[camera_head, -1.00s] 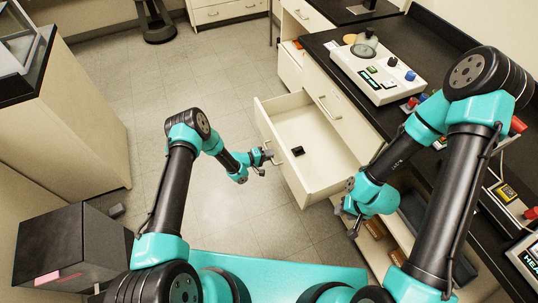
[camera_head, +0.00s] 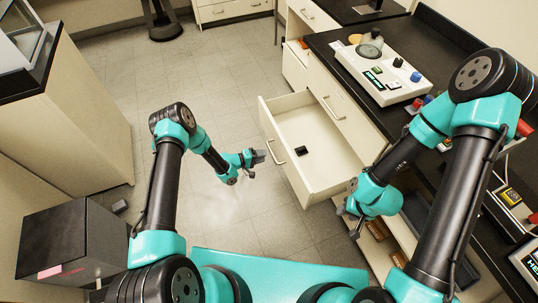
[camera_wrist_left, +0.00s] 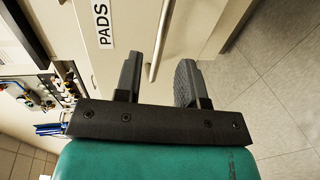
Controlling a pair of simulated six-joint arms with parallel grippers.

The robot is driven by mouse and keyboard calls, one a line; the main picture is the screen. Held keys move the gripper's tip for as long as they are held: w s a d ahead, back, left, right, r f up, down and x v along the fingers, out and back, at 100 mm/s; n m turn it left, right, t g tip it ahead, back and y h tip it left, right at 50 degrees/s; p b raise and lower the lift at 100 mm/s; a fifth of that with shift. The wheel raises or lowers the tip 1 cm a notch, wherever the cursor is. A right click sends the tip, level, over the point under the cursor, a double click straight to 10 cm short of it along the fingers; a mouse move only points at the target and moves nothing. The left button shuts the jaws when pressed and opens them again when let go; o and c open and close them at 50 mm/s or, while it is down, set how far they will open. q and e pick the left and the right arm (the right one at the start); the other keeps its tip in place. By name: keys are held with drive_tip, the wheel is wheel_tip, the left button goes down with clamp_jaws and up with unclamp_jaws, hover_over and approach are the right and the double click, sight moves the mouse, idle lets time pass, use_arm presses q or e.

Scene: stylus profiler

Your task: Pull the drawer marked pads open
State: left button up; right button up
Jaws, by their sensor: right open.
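The drawer marked pads (camera_head: 318,183) stands pulled out from the bench cabinet, with a small black object (camera_head: 301,151) inside it. Its PADS label (camera_wrist_left: 103,24) and silver bar handle (camera_wrist_left: 160,42) show in the left wrist view; the handle also shows in the head view (camera_head: 278,151). My left gripper (camera_head: 258,163) is open and empty, its fingers apart, a little to the left of the handle and not around it. My right gripper (camera_head: 347,222) is open beside the drawer's near right corner.
A white instrument (camera_head: 385,80) with knobs stands on the black bench top. Another drawer front with a handle (camera_head: 333,107) is closed beside the open one. A dark box (camera_head: 72,243) stands at the lower left. The floor left of the drawer is clear.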

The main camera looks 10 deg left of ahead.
use_arm(q)
drive_tip(key=v, duration=1.1)
drive_tip(key=shift+a, duration=0.2)
drive_tip(key=shift+r, duration=0.2)
drive_tip(key=s+r+m+g+y, duration=0.2)
drive_tip(key=s+r+y, duration=0.3)
drive_tip(key=s, duration=0.6)
drive_tip(key=s+r+m+g+y, duration=0.2)
drive_tip(key=s+r+g+y, duration=0.2)
drive_tip(key=s+r, duration=0.3)
drive_tip(key=s+g, duration=0.1)
drive_tip(key=s, duration=0.4)
drive_tip(key=shift+y, duration=0.4)
drive_tip(key=shift+d+r, duration=0.1)
drive_tip(key=shift+r, duration=0.05)
idle(0.7)
